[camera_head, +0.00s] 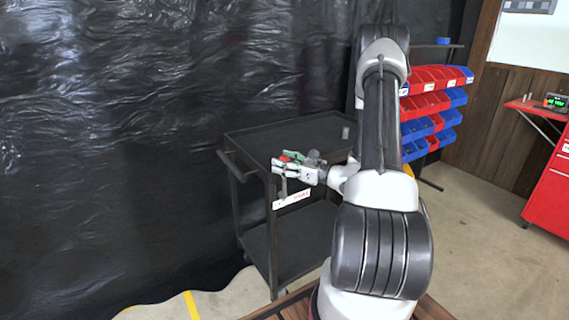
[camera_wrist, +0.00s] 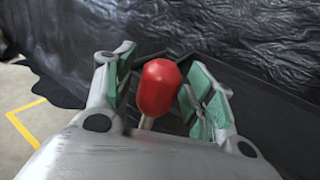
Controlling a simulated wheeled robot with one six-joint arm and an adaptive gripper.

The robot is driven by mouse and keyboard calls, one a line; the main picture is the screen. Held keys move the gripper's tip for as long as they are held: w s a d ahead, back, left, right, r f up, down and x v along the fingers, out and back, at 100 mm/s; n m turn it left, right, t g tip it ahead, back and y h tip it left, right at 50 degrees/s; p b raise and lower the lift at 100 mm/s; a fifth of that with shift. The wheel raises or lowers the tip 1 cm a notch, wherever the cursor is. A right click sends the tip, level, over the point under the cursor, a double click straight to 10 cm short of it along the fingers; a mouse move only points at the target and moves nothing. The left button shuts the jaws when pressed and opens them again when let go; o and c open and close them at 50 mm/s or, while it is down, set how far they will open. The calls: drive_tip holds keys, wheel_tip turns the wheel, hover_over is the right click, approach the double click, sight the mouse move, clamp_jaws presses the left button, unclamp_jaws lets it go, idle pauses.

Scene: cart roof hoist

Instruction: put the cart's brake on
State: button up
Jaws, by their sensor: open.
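The black cart (camera_head: 300,135) stands against the dark plastic sheet, with a push handle (camera_head: 236,165) at its left end. A red knob (camera_wrist: 160,86) on a thin light stem, which looks like the brake lever, stands between the fingers of my gripper (camera_wrist: 158,92) in the wrist view. Green pads lie on both sides of it, with a gap visible on each side. In the head view my gripper (camera_head: 284,168) is at the cart's near top corner, and only a bit of red shows between its fingers. The lever's lower part is hidden.
A small grey cylinder (camera_head: 345,132) stands on the cart's top. A rack of red and blue bins (camera_head: 430,112) is behind my arm at the right. A red cabinet (camera_head: 552,195) stands at the far right. A yellow floor line (camera_head: 191,305) is at the lower left.

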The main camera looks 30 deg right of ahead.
drive_tip(key=shift+c, duration=0.3)
clamp_jaws()
drive_tip(key=d+m, duration=0.1)
drive_tip(key=d+m+t, duration=0.1)
drive_tip(key=d, duration=0.1)
drive_tip(key=shift+d+f+m, duration=0.25)
drive_tip(key=shift+d+m, duration=0.1)
drive_tip(key=shift+m, duration=0.05)
drive_tip(key=shift+o, duration=0.3)
unclamp_jaws()
drive_tip(key=v, duration=1.2)
drive_tip(key=shift+f, duration=0.2)
